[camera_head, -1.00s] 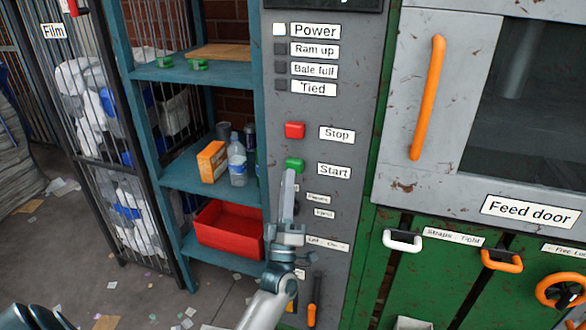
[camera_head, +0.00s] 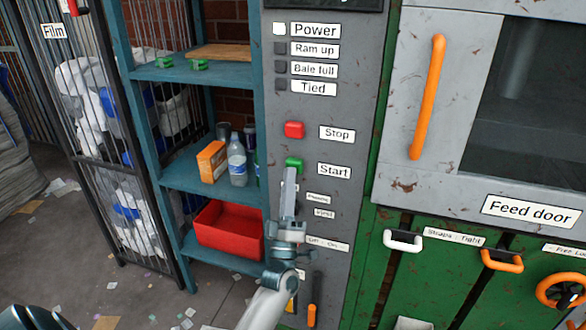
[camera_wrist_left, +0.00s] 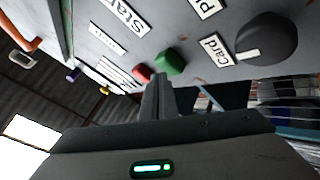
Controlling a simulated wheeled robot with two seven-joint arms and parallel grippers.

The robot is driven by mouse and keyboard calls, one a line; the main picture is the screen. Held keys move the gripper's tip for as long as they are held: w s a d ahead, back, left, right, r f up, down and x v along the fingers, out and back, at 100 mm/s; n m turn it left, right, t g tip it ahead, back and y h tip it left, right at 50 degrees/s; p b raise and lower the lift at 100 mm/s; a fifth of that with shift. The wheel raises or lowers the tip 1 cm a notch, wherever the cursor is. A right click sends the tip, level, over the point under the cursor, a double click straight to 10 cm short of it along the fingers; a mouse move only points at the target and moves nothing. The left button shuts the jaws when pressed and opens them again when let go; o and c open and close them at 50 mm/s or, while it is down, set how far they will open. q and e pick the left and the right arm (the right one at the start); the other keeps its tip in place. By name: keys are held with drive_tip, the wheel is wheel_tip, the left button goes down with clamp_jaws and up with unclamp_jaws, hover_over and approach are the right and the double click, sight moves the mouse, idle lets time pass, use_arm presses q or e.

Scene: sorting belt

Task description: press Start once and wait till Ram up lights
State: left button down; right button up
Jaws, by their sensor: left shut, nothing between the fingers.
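The green Start button (camera_head: 294,163) is on the grey control panel, left of its Start label (camera_head: 334,171). My left gripper (camera_head: 291,173) is shut and empty, its fingertips just below the button and overlapping its lower edge. In the left wrist view the shut fingers (camera_wrist_left: 157,82) point at the green button (camera_wrist_left: 171,62); I cannot tell whether they touch it. The Ram up lamp (camera_head: 281,50) is dark. The Power lamp (camera_head: 279,29) above it is lit white. My right gripper is not in view.
The red Stop button (camera_head: 294,130) is just above Start. The Bale full (camera_head: 281,68) and Tied (camera_head: 281,86) lamps are dark. A teal shelf (camera_head: 160,72) with a red bin (camera_head: 228,232) stands left. The feed door's orange handle (camera_head: 428,97) is at the right.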

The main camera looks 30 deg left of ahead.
use_arm(q)
drive_tip(key=shift+w+a, duration=0.15)
drive_tip(key=shift+w, duration=0.5)
idle(0.8)
drive_tip(key=shift+s, duration=0.1)
drive_tip(key=shift+s+d, duration=0.3)
drive_tip(key=shift+s, duration=0.65)
drive_tip(key=s+p, duration=0.1)
drive_tip(key=s, duration=0.1)
drive_tip(key=s+d, duration=0.1)
drive_tip(key=s, duration=0.2)
drive_tip(key=shift+p, duration=0.4)
